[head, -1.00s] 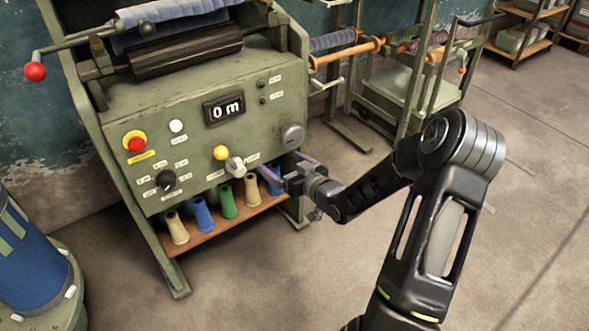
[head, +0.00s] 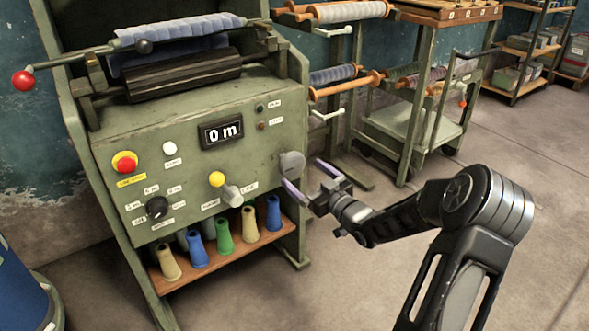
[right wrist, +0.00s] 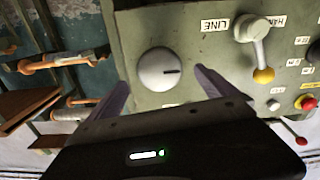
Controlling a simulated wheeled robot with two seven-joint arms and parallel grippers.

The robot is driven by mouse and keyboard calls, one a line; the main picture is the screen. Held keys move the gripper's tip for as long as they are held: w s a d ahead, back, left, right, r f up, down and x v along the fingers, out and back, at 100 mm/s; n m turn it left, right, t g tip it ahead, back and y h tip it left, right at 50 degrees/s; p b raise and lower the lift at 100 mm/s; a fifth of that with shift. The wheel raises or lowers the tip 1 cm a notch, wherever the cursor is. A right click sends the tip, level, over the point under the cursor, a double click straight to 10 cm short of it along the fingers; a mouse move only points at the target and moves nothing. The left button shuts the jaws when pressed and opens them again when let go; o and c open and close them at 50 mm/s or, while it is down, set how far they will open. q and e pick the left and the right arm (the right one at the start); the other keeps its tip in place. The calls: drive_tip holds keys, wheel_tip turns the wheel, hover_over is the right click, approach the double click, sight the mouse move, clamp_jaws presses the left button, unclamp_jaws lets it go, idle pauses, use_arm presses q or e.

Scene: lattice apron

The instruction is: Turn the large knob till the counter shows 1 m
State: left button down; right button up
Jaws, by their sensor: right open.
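The large grey knob (head: 291,164) is on the right side of the green machine panel. In the right wrist view the knob (right wrist: 158,70) is round, with a dark line pointing right. The counter (head: 221,132) reads 0 m. My right gripper (head: 302,172) is open and empty, just in front of the knob. In the right wrist view its two purple-grey fingers (right wrist: 160,84) lie on either side of the knob, and contact cannot be told. My left gripper is not in view.
A lever with a yellow ball (head: 217,179) sits left of the knob, and a small black knob (head: 157,207) and a red button (head: 125,163) are farther left. Several coloured cones (head: 224,236) stand on the shelf below. Open floor lies to the right.

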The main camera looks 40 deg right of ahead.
sight(295, 167)
drive_tip(key=w+b, duration=0.1)
drive_tip(key=w, duration=0.3)
drive_tip(key=shift+w+f, duration=0.1)
drive_tip(key=shift+w+d, duration=0.1)
drive_tip(key=shift+w, duration=0.55)
drive_tip(key=c, duration=1.4)
